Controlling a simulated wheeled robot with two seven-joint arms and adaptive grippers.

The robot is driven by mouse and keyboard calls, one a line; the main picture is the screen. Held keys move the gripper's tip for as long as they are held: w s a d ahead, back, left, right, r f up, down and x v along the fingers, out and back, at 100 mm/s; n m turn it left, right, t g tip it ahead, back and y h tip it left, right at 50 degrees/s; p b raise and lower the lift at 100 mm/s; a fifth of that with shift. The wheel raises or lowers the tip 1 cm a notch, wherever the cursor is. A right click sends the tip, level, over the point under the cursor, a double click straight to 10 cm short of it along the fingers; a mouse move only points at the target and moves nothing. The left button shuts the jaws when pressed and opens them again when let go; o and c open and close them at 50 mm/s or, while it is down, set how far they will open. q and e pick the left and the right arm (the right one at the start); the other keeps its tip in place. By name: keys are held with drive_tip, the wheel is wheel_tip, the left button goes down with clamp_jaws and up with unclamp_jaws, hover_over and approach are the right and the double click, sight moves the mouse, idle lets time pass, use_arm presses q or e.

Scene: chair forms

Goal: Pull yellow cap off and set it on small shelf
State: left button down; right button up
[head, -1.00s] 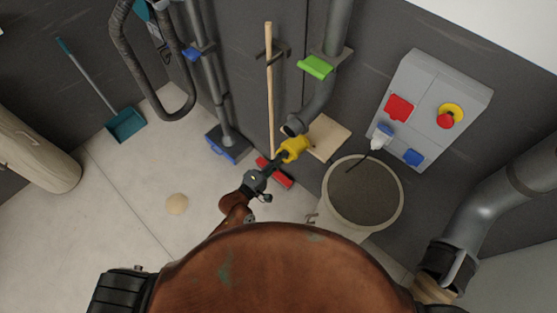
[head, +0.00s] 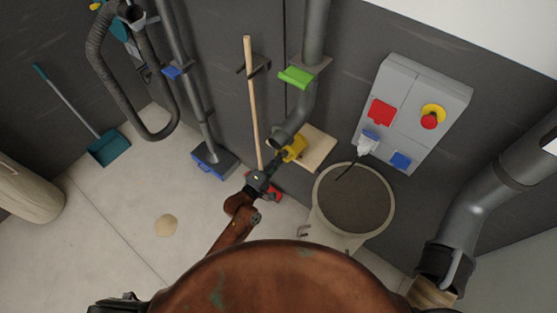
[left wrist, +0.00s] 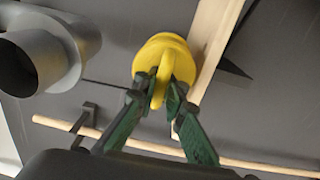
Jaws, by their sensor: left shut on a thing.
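The yellow cap (head: 295,146) is in the fingers of my left gripper (head: 277,163), apart from the open end of the grey pipe (head: 281,138). In the left wrist view the cap (left wrist: 160,52) shows its round body, with the green-padded fingers (left wrist: 160,92) shut on its raised grip. The small wooden shelf (head: 319,150) is on the wall just right of the cap; its pale edge (left wrist: 212,45) runs beside the cap in the left wrist view. I cannot tell whether cap and shelf touch. My right gripper is not in view.
A round bin (head: 318,205) with dark contents stands below and right of the shelf. A wooden broom handle (head: 253,105) leans at the wall left of the pipe. A green pipe handle (head: 297,77) is above. A grey control box (head: 410,115) is at right.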

use_arm(q)
drive_tip(key=shift+f+b+x, duration=0.15)
drive_tip(key=shift+b+x, duration=0.2)
drive_tip(key=shift+x, duration=1.25)
drive_tip(key=shift+f+b+x, duration=0.15)
drive_tip(key=shift+b+x, duration=0.2)
drive_tip(key=shift+x, duration=1.3)
drive_tip(key=shift+f, duration=0.35)
drive_tip(key=c, duration=1.9)
unclamp_jaws()
drive_tip(key=shift+o, duration=0.8)
drive_tip(key=shift+f, duration=0.15)
